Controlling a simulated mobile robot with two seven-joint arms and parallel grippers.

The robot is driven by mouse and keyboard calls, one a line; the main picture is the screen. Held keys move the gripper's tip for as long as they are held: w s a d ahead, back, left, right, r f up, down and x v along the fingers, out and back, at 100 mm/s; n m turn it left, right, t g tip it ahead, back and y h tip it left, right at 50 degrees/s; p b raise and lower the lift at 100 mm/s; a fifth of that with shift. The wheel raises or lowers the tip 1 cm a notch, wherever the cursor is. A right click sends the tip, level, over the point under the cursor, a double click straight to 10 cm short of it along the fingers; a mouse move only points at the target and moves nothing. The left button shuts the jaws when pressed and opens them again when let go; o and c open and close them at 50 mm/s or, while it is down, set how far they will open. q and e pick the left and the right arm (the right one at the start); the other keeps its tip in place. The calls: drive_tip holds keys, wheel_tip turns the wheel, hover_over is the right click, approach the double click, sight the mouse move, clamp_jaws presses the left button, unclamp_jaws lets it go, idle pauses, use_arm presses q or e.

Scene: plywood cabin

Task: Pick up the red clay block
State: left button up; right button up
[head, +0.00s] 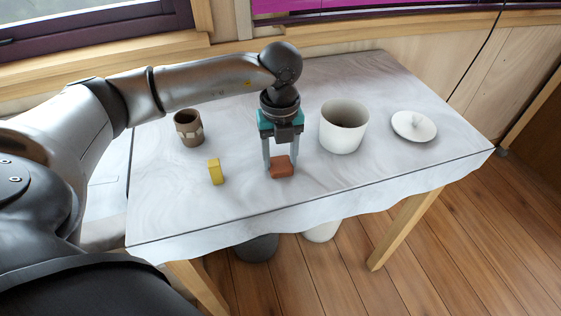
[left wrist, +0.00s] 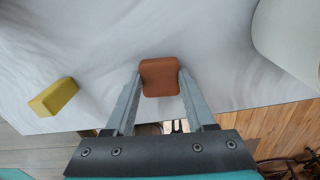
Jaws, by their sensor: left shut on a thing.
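The red clay block (head: 281,168) is a small reddish-brown block with rounded edges at the middle of the table, near its front. My left gripper (head: 280,170) points down over it and is shut on it, one finger on each side. In the left wrist view the block (left wrist: 160,77) sits between the tips of the two fingers of the gripper (left wrist: 160,85). I cannot tell whether the block touches the table or is slightly above it. My right gripper is not in view.
A yellow block (head: 214,171) stands left of the red one. A brown cup (head: 188,128) is at the back left. The table's front edge (head: 330,201) is near.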

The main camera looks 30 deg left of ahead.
sight(280, 162)
use_arm(q)
clamp_jaws()
drive_tip(key=shift+r, duration=0.1)
wheel_tip(280, 162, up, 20)
drive_tip(key=p, duration=0.3)
idle(0.3)
